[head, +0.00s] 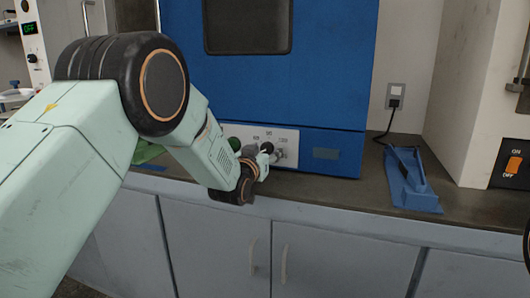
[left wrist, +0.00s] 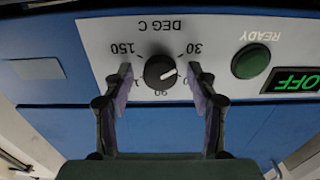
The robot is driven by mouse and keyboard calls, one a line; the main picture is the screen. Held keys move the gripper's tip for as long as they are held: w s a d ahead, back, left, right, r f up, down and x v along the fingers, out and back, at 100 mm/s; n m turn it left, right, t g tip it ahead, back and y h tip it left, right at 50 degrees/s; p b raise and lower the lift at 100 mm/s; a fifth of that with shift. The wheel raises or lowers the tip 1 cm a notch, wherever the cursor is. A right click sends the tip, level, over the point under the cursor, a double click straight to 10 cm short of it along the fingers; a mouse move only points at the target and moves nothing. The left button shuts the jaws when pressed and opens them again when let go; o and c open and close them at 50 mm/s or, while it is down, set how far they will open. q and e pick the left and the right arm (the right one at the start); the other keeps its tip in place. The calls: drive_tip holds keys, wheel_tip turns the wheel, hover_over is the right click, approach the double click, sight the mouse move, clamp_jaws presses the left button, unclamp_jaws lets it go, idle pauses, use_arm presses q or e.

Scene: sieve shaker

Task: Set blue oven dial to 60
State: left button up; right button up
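The blue oven (head: 335,75) stands on the bench with a white control panel (head: 289,136) low on its front. In the left wrist view, which shows the panel upside down, the black round dial (left wrist: 160,72) has a white pointer line towards the picture's right. Labels 30, 90 and 150 are readable; the right finger covers part of the scale, and I see no 60. My left gripper (left wrist: 162,77) is open, one finger on each side of the dial, with gaps showing. It is at the panel in the head view (head: 263,157). My right gripper is not in view.
A green READY button (left wrist: 251,62) and a green OFF display (left wrist: 297,83) sit beside the dial. A white machine with an orange switch (head: 513,164) is at far right.

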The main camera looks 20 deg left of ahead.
use_arm(q)
drive_tip(key=c, duration=1.1)
drive_tip(key=m+p, duration=0.2)
drive_tip(key=m, duration=0.1)
drive_tip(key=m+p, duration=0.1)
drive_tip(key=m, duration=0.1)
drive_tip(key=shift+m, duration=0.4)
drive_tip(key=m+p, duration=0.1)
drive_tip(key=m, duration=0.2)
drive_tip(key=shift+p, duration=0.35)
drive_tip(key=shift+m+p, duration=0.4)
drive_tip(key=shift+m, duration=1)
